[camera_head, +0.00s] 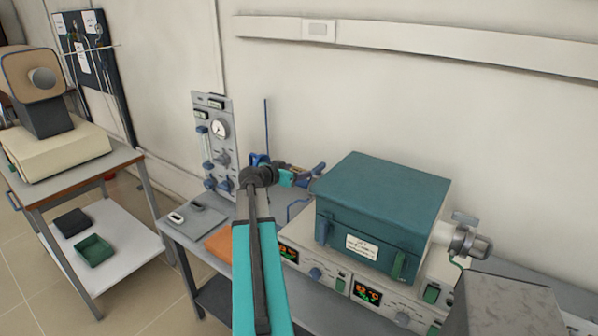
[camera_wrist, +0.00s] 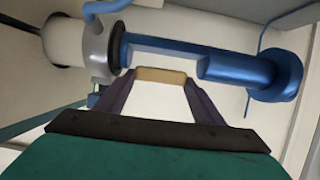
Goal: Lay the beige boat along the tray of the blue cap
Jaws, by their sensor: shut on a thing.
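My gripper (camera_wrist: 160,84) is shut on the beige boat (camera_wrist: 161,75), a small pale block held crosswise between its two dark fingertips in the wrist view. The blue cap (camera_wrist: 277,75) is at the right of that view. Its long blue tray (camera_wrist: 165,45) runs left from it towards a grey collar (camera_wrist: 97,45) on a pale tube. The boat is close beside the tray in the picture; I cannot tell whether they touch. In the head view my gripper (camera_head: 290,178) is left of the teal furnace, near the blue cap (camera_head: 318,170). The boat is too small to make out there.
The teal furnace (camera_head: 383,215) stands on the bench with a metal end fitting (camera_head: 468,243) at its right. A gas panel (camera_head: 215,140) with a gauge stands behind left. A blue rod (camera_head: 266,125) rises behind my gripper. An orange mat (camera_head: 219,243) lies on the bench.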

